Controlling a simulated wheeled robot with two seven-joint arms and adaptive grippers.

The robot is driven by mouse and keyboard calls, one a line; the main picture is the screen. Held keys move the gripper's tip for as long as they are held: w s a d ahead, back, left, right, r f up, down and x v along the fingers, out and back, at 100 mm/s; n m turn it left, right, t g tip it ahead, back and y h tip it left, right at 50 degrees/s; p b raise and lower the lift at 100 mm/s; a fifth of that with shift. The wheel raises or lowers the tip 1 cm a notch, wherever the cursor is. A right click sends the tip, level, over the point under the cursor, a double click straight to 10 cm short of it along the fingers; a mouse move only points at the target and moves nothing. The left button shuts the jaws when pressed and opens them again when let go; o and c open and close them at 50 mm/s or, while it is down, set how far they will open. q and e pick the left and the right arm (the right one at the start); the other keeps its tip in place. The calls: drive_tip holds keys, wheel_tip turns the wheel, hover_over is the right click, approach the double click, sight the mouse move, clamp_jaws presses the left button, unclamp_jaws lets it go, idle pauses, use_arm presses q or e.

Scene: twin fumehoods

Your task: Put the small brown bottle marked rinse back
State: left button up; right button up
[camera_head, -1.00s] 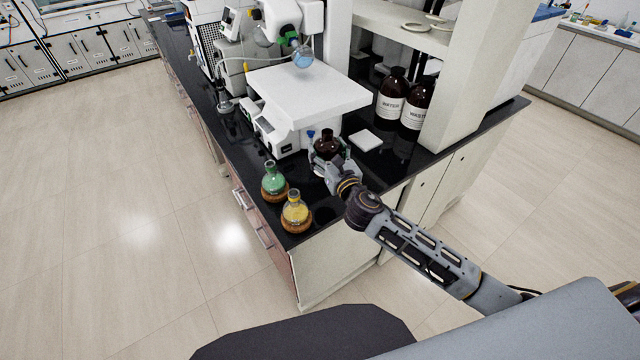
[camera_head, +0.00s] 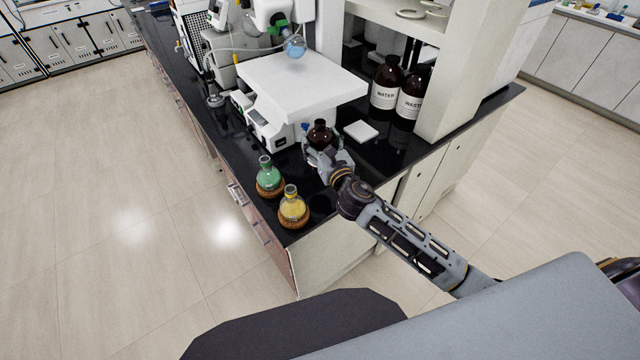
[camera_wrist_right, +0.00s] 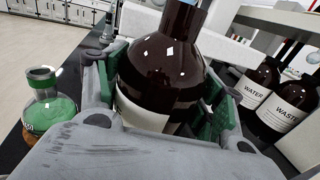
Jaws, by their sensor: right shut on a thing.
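The small brown bottle (camera_head: 320,134) is upright near the bench corner, beside the white balance-like device. My right gripper (camera_head: 325,156) is shut around its body. In the right wrist view the brown bottle (camera_wrist_right: 163,62) fills the space between the green-padded fingers (camera_wrist_right: 168,95). Part of a white label shows low on it, but its writing is hidden. I cannot tell whether its base touches the bench. My left gripper is not in view.
A green flask (camera_head: 269,178) and a yellow flask (camera_head: 292,210) stand on cork rings at the bench's front edge. Two large brown bottles, marked WATER (camera_head: 386,84) and WASTE (camera_head: 411,95), stand behind at right. A white square pad (camera_head: 361,131) lies between on the black bench top (camera_head: 377,152).

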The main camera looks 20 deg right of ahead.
idle(0.4)
drive_tip(key=shift+f+b, duration=0.7)
drive_tip(key=shift+f, duration=2.4)
drive_tip(key=shift+f+b, duration=0.7)
drive_tip(key=shift+f, duration=1.2)
drive_tip(key=o, duration=1.5)
drive_tip(key=shift+f, duration=0.15)
drive_tip(key=shift+s, duration=0.1)
